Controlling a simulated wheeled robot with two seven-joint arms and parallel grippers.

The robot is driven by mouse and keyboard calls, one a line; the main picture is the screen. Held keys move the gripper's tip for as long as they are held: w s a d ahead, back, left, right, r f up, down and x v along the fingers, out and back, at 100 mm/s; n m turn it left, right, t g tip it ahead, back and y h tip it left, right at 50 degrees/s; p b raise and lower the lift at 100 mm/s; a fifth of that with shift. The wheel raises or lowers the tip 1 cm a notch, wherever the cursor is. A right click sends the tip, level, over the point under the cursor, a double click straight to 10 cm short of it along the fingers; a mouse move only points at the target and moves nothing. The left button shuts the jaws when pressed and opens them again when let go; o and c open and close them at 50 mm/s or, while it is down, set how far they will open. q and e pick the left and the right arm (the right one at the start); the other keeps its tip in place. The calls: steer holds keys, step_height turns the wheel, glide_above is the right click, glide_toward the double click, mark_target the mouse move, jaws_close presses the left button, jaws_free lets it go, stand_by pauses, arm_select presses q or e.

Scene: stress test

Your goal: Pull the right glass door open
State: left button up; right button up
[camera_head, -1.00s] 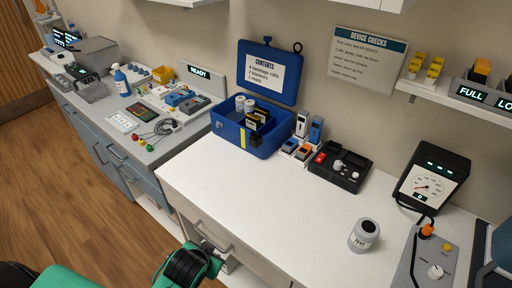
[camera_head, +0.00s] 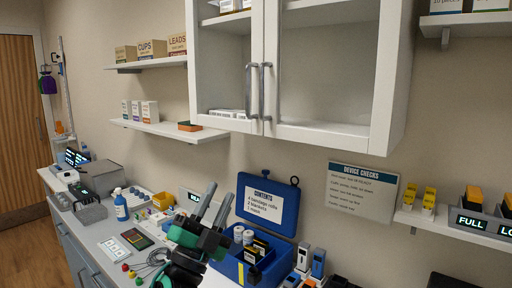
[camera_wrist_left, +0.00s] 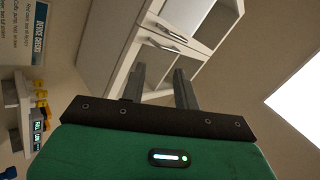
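A white wall cabinet with two glass doors hangs at the top middle of the head view. The right glass door (camera_head: 325,92) is shut, with a grey vertical bar handle (camera_head: 267,92) on its left edge. The left glass door (camera_head: 226,75) is shut too, its handle (camera_head: 252,90) close beside. My left gripper (camera_head: 212,200) is below the cabinet, fingers pointing up, open and empty, apart from the handles. In the left wrist view the open fingers (camera_wrist_left: 162,88) point toward the cabinet (camera_wrist_left: 150,50), which appears turned sideways. My right gripper is not in view.
A blue box with raised lid (camera_head: 268,207) stands on the counter behind my left gripper. Wall shelves (camera_head: 170,129) with small cartons are at left. A shelf (camera_head: 460,227) with yellow items and lit displays is at right. Air before the doors is clear.

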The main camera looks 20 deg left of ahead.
arm_select(q)
steer(key=s+d+r+m+g+h, duration=0.1)
steer(key=d+r+m+g+h, duration=0.2)
steer(key=r+m+g+h, duration=0.5)
steer(key=s+d+r+m+g+h, duration=0.1)
steer(key=d+r+m+g+h, duration=0.15)
steer(key=m, duration=0.85)
steer(key=s+d+r+m+g+h, duration=0.1)
steer(key=d+r+m+g+h, duration=0.3)
steer(key=m+g, duration=0.45)
steer(key=w+a+r+t+y, duration=0.3)
steer(key=a+r+t+y, duration=0.5)
steer(key=a+y, duration=0.35)
steer(key=shift+n+h, duration=0.3)
steer(key=shift+n, duration=0.05)
steer(key=p+x, duration=0.5)
steer(key=x, duration=0.8)
steer(key=shift+w+r, duration=0.15)
steer(key=shift+r, duration=0.05)
steer(key=shift+a, duration=0.1)
jaws_close()
